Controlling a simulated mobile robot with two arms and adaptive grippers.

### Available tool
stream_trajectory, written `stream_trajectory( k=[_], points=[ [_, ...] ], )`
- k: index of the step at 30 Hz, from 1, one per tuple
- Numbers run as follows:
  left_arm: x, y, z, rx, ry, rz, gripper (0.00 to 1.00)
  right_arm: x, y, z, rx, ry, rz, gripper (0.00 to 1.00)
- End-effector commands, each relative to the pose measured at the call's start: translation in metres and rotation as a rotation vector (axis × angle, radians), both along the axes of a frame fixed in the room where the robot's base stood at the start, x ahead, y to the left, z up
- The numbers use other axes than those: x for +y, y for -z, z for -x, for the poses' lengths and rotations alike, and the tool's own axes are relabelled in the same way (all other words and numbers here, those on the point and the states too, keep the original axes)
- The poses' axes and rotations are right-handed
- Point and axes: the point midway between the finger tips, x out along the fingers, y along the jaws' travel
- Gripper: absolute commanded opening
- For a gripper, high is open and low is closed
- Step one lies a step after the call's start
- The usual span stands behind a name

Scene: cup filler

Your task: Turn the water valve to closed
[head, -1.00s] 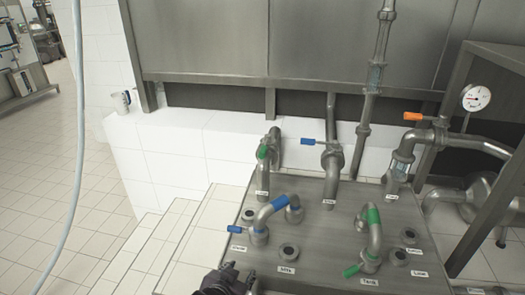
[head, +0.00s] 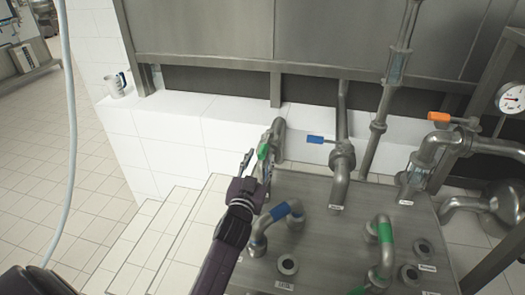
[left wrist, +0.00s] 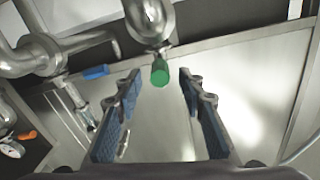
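Which valve carries water cannot be told, as the labels are too small to read. A green-handled valve (head: 263,151) stands at the back left of the metal panel (head: 320,258). My left gripper (head: 249,163) is right beside it. In the left wrist view, the left gripper (left wrist: 160,82) is open, and the green handle's end (left wrist: 159,73) points at the gap between its fingers. Contact cannot be seen. A blue-handled valve (head: 316,139) stands to its right, and an orange-handled valve (head: 440,117) farther right. My right gripper is not in view.
A blue-banded bent pipe (head: 281,210) and a green-banded one (head: 385,234) rise from the panel's front, among open round ports. A white ledge (head: 173,130) runs behind, with a metal cup (head: 114,86) on it. A gauge (head: 512,98) is at right. White steps lie left.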

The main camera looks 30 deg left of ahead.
Motion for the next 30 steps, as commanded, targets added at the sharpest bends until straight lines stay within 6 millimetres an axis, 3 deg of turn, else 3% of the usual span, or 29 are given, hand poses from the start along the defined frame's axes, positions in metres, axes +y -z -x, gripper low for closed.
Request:
stream_trajectory(
  k=[4,11,18,27,30],
  points=[
    [0.005,-0.001,-0.019,0.0,0.0,0.0,0.37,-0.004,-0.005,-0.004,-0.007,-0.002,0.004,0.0],
    [0.008,0.0,-0.03,0.001,0.0,0.0,0.37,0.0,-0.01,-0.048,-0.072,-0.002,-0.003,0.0],
    [0.008,0.0,-0.03,0.001,0.0,0.0,0.35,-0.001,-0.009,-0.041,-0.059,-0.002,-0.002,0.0],
    [0.008,0.0,-0.03,0.001,0.0,0.0,0.02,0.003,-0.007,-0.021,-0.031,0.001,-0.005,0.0],
    [0.008,0.0,-0.03,0.001,0.0,0.0,0.0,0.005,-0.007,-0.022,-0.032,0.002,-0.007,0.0]
  ],
)
